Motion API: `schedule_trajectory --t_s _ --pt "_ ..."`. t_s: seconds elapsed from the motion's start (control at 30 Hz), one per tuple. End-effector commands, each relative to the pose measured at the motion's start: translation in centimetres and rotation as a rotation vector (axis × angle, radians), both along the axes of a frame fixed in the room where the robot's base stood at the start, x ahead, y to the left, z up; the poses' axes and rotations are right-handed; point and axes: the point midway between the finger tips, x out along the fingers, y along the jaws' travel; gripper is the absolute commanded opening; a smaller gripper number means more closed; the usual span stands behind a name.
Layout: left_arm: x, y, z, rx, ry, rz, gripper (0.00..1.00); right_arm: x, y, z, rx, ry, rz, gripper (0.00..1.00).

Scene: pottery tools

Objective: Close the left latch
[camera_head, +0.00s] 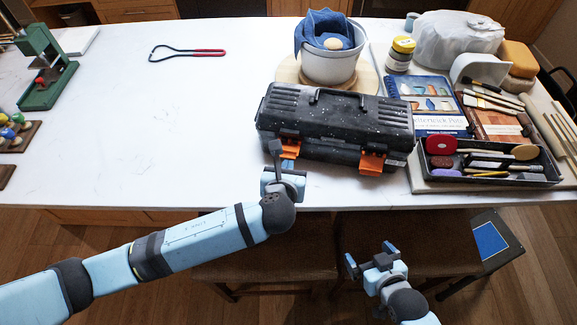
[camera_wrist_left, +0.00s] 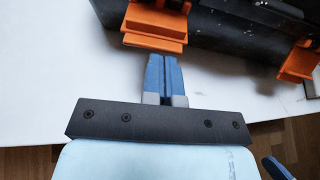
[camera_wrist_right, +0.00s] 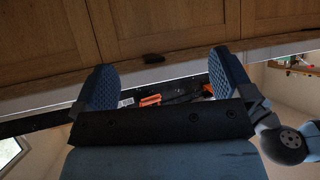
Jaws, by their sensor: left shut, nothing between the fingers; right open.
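The black, speckled toolbox (camera_head: 340,112) stands near the table's front edge with its lid down. Its left orange latch (camera_head: 291,149) is partly hidden behind my left gripper in the head view. In the left wrist view the left latch (camera_wrist_left: 156,24) shows a stepped orange flap just beyond my fingertips. I cannot tell contact or whether it is fastened. The right orange latch (camera_head: 371,163) is to its right. My left gripper (camera_head: 285,166) is shut and empty, and its fingers (camera_wrist_left: 162,62) point at the latch. My right gripper (camera_head: 370,257) is open and empty, off the table's front edge.
A black tool tray (camera_head: 490,180) stands right of the toolbox. A white pot (camera_head: 330,66) with a blue cloth is behind it. Stools (camera_head: 265,250) stand below the front edge.

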Motion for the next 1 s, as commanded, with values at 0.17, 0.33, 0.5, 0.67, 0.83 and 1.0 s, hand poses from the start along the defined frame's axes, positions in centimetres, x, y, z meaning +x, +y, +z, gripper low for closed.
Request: schedule_trajectory --t_s 0.17,0.33,0.5,0.67,0.83,1.0 --pt "-0.6 0.1 1.1 0.0 0.0 -0.001 0.0 0.0 0.0 -0.3 0.001 0.003 0.0 0.99" --pt "-0.7 0.2 2.4 0.003 0.002 0.0 0.0 -0.1 0.0 1.2 -0.002 0.005 0.001 0.99" --pt "-0.8 0.1 3.2 0.002 0.002 0.0 0.0 -0.1 -0.2 2.6 -0.005 -0.002 -0.003 0.99" --pt "-0.6 0.1 3.9 0.002 0.002 0.0 0.0 -0.1 -0.4 3.7 -0.007 -0.004 -0.008 0.99" --pt "-0.2 0.0 4.9 0.001 0.001 0.0 0.0 -0.3 -0.6 5.0 -0.006 0.0 -0.016 0.99" --pt "0.5 -0.1 5.4 0.0 0.0 0.0 0.0 -0.3 -0.7 4.7 0.013 0.016 -0.048 0.99"
